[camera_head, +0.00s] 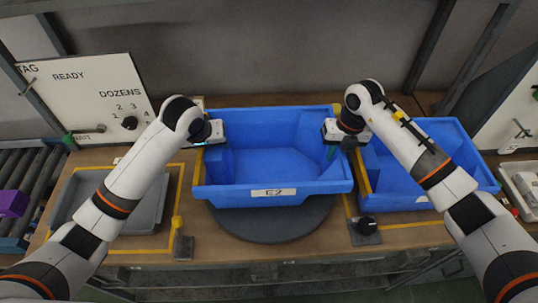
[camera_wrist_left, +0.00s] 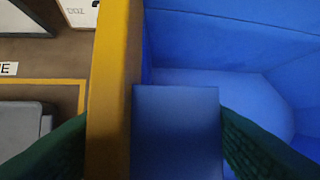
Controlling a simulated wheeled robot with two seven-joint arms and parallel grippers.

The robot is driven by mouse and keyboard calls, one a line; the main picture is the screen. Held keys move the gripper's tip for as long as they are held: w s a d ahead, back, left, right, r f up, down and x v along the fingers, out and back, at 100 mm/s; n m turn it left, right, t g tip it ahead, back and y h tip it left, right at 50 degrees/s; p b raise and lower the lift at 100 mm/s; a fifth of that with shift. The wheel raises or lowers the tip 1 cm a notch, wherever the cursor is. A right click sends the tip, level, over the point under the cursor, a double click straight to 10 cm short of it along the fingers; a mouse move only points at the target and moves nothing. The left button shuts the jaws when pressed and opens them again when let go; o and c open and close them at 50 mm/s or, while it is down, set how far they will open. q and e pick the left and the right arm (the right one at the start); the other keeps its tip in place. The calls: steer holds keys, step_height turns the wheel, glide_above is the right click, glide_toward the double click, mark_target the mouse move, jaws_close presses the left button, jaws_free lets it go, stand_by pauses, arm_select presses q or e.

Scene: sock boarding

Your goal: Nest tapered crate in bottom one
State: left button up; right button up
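A blue tapered crate (camera_head: 270,193) labelled E2, with yellow on its left and right sides, sits over a dark round turntable (camera_head: 270,222). Whether it rests on it or hangs just above, I cannot tell. My left gripper (camera_head: 211,143) is at its left side wall. In the left wrist view its green fingers (camera_wrist_left: 155,135) lie against both sides of the wall, across a yellow strip and a blue block. My right gripper (camera_head: 333,150) is at the right side wall, a green finger inside; its grip is unclear. A second blue crate (camera_head: 440,195) stands to the right, partly behind my right arm.
A grey tray (camera_head: 145,213) lies inside a yellow outline on the left of the bench. A white panel (camera_head: 85,95) is at the left, a roller conveyor (camera_head: 28,170) at far left.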

arm_select(q)
steer(key=c, duration=0.3)
arm_select(e)
jaws_close()
arm_select(q)
steer(key=c, duration=0.5)
steer(key=shift+r, duration=0.1)
steer(key=shift+c, duration=0.2)
arm_select(e)
steer(key=shift+r, duration=0.1)
